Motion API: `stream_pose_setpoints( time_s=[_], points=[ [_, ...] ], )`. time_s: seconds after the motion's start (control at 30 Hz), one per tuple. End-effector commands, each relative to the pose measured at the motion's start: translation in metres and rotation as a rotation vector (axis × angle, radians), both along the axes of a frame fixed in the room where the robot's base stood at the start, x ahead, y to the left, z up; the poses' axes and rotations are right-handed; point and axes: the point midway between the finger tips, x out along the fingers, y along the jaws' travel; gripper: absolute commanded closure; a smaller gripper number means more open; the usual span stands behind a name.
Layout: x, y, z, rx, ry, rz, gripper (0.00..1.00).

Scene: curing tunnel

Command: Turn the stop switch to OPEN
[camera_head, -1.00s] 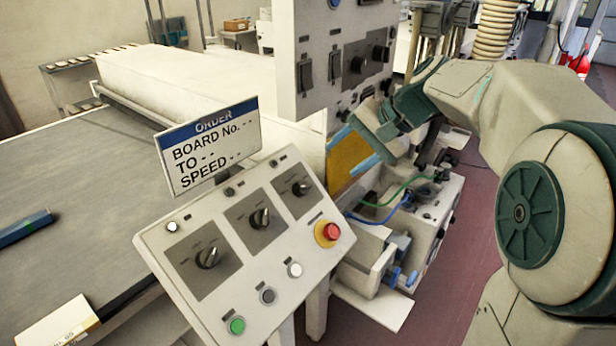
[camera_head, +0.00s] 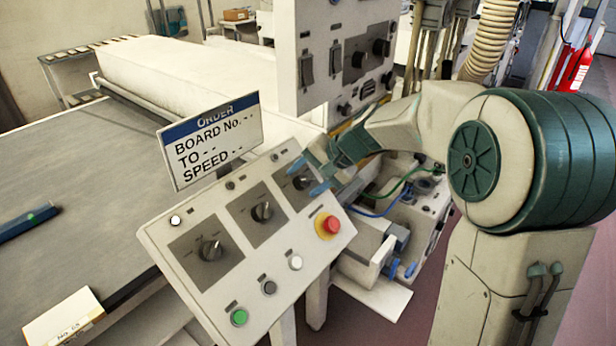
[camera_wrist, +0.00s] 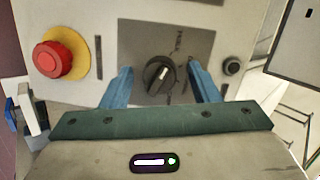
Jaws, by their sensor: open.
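The stop switch appears to be the black rotary knob (camera_wrist: 160,75) on a dark grey plate in the wrist view. It has a pale pointer line; the lettering beside it is too small to read. In the head view this knob (camera_head: 303,181) is on the upper right of the sloping control panel (camera_head: 205,293), partly hidden by my gripper. My gripper (camera_head: 312,172) is open over it. In the wrist view the blue fingers of my gripper (camera_wrist: 161,80) stand on either side of the knob, with gaps visible. I cannot tell how far they are above the panel.
A red emergency button (camera_head: 328,225) on a yellow ring sits beside the knob. Two other rotary knobs (camera_head: 262,211) and (camera_head: 210,249) share the panel. An order sign (camera_head: 211,140) stands behind it. An upright switch box (camera_head: 311,82) hangs close behind my gripper.

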Motion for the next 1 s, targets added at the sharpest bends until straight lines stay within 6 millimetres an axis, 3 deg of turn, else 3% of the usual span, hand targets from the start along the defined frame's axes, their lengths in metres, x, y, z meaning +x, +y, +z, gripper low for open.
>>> stream_pose_setpoints(
  time_s=[0.2, 0.37, 0.73, 1.0],
  points=[
    [-0.0001, 0.0003, -0.0002, 0.000, 0.000, 0.000, 0.45],
    [-0.0001, 0.0001, -0.0001, 0.000, 0.000, 0.000, 0.89],
    [-0.0001, -0.0001, -0.0001, 0.018, 0.023, -0.028, 0.90],
    [0.0001, -0.0004, -0.0003, 0.090, 0.117, -0.147, 0.89]
  ],
)
